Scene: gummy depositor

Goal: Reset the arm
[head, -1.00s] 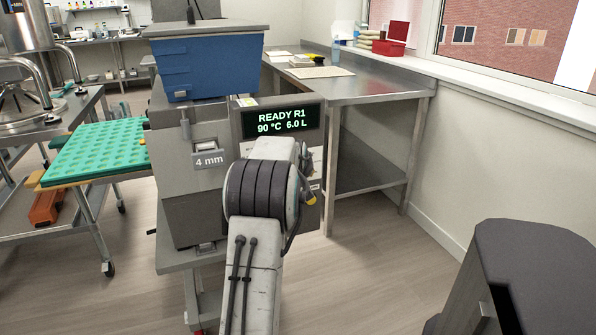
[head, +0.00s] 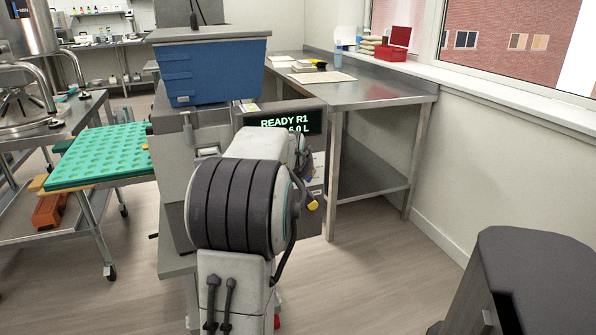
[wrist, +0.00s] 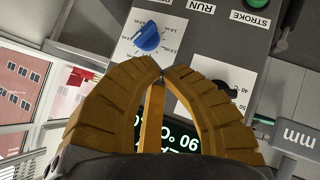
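My arm (head: 235,205) is bent up in front of the grey depositor machine in the head view and hides part of its front. My gripper (wrist: 162,74) shows in the wrist view, its brown-orange fingers drawn together at the tips with nothing seen between them. It is in front of the machine's control panel (wrist: 185,40), which has a blue knob (wrist: 148,37), a black knob and a green button (wrist: 254,3). Whether the fingers touch the panel, I cannot tell. The display (head: 283,120) reads "READY R1", its lower line partly covered by my arm.
A blue hopper (head: 210,70) tops the machine. A cart with a green mould tray (head: 100,157) stands at left. A steel table (head: 385,92) is at right against the wall. Open floor (head: 375,265) lies in front of the table.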

